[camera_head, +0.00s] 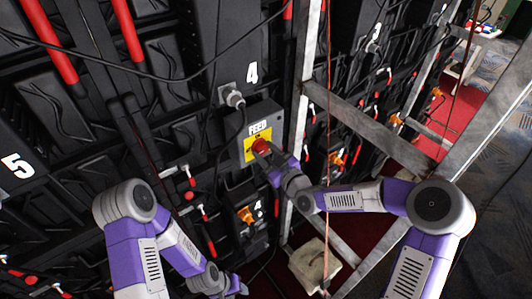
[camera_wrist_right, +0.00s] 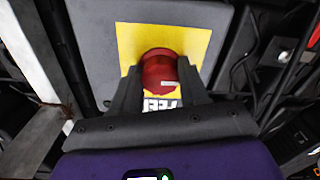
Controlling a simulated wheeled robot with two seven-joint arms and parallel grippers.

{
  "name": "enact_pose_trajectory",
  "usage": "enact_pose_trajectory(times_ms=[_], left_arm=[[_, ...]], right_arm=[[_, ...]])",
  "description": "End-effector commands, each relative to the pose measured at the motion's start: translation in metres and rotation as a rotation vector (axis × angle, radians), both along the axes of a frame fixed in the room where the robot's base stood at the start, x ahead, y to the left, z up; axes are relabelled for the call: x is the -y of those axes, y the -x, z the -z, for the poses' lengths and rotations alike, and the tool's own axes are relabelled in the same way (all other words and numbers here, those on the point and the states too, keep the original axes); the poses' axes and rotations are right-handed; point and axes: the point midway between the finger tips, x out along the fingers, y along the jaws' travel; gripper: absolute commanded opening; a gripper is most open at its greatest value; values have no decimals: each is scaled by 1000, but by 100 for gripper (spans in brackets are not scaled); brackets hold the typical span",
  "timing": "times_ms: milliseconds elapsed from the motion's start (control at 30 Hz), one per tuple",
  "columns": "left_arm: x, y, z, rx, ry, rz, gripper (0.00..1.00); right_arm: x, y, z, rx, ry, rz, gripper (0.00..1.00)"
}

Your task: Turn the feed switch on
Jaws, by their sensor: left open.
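The feed switch (camera_head: 260,146) is a red round knob on a yellow plate, on a grey box (camera_head: 262,112) labelled FEED. In the right wrist view, the red knob (camera_wrist_right: 159,70) sits between the two dark fingers of my right gripper (camera_wrist_right: 161,88). The fingers flank it closely and look shut on its sides. In the head view, my right gripper (camera_head: 268,155) reaches the knob from the lower right and partly covers it. My left gripper (camera_head: 238,287) is low at the bottom of the head view, open, away from the switch; its fingers are hard to make out.
Black wall panels with red handles (camera_head: 127,30) surround the box. A black cable (camera_head: 215,60) hangs in front of them. A grey metal frame post (camera_head: 306,60) stands just right of the box. An orange connector (camera_head: 246,214) sits below it. A pale box (camera_head: 315,265) lies lower right.

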Motion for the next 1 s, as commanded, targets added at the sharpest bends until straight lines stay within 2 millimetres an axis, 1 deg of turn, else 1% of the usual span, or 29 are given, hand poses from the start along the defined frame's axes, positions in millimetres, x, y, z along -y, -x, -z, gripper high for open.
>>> enact_pose_trajectory(times_ms=[33, 167, 200, 367, 567, 767, 1000], left_arm=[[0, 0, 0, 0, 0, 0, 43], [0, 0, 0, 0, 0, 0, 43], [0, 0, 0, 0, 0, 0, 43], [0, 0, 1, 0, 0, 0, 43], [0, 0, 10, 0, 0, 0, 43], [0, 0, 24, 0, 0, 0, 43], [0, 0, 44, 0, 0, 0, 43]], right_arm=[[0, 0, 0, 0, 0, 0, 36], [0, 0, 0, 0, 0, 0, 16], [0, 0, 0, 0, 0, 0, 14], [0, 0, 1, -5, -7, 0, 14], [0, 0, 2, -43, -59, 0, 14], [0, 1, 3, -121, -169, 1, 14], [-1, 2, 3, -253, -349, 1, 14]])
